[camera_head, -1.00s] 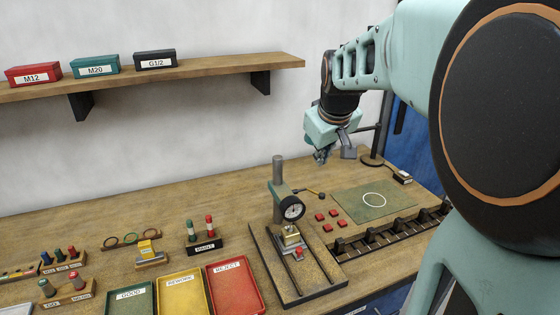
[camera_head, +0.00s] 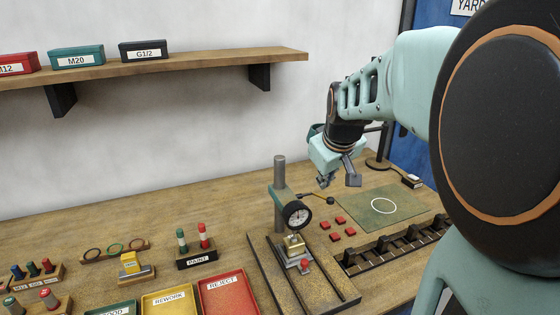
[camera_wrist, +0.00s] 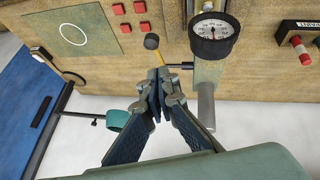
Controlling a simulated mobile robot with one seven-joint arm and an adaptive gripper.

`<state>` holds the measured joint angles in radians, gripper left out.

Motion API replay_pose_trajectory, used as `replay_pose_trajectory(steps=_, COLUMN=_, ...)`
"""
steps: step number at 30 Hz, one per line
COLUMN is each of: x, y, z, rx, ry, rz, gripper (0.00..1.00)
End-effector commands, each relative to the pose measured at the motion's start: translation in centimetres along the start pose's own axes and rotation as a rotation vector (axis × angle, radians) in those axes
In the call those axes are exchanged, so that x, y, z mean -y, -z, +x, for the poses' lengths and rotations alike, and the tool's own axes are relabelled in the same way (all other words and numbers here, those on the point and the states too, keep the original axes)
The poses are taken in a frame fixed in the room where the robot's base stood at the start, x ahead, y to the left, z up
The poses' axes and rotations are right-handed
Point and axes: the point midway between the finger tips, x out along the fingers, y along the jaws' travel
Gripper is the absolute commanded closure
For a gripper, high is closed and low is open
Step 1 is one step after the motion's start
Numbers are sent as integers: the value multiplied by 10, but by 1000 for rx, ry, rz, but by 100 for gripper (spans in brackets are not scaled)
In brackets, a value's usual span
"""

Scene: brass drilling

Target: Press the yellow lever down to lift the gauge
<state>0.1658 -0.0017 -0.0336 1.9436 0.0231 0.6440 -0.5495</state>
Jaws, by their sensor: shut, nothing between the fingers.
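The dial gauge (camera_head: 297,215) has a white face and black rim and is mounted on a grey post (camera_head: 280,180) on a brown stand (camera_head: 262,265). A brass part (camera_head: 293,243) sits below the gauge. The lever (camera_head: 316,199) sticks out from the gauge mount to the right and ends in a dark knob (camera_head: 330,201). In the wrist view the lever (camera_wrist: 159,58) is yellow, its knob (camera_wrist: 151,41) is dark, and the gauge (camera_wrist: 213,35) is beside it. My gripper (camera_head: 326,182) is shut and empty, above the lever in the head view; its fingertips (camera_wrist: 158,75) appear near the lever, contact unclear.
Red blocks (camera_head: 337,228) and a green mat with a white circle (camera_head: 383,206) lie right of the stand. A dark slotted rack (camera_head: 395,243) is at the front right. Red (camera_head: 222,293) and yellow (camera_head: 170,303) trays are left of the stand.

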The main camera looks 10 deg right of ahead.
Motion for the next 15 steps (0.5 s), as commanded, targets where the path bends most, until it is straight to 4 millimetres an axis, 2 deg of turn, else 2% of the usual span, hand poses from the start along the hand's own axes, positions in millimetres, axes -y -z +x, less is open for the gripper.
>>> replay_pose_trajectory(steps=1, x=2, y=-7, z=7, rx=0, ry=-1, rz=2, gripper=100)
replay_pose_trajectory(steps=6, x=4, y=-16, z=15, rx=-1, ry=-1, rz=0, gripper=100)
replay_pose_trajectory(steps=15, x=4, y=-20, z=17, rx=-2, ry=-1, rz=0, gripper=100)
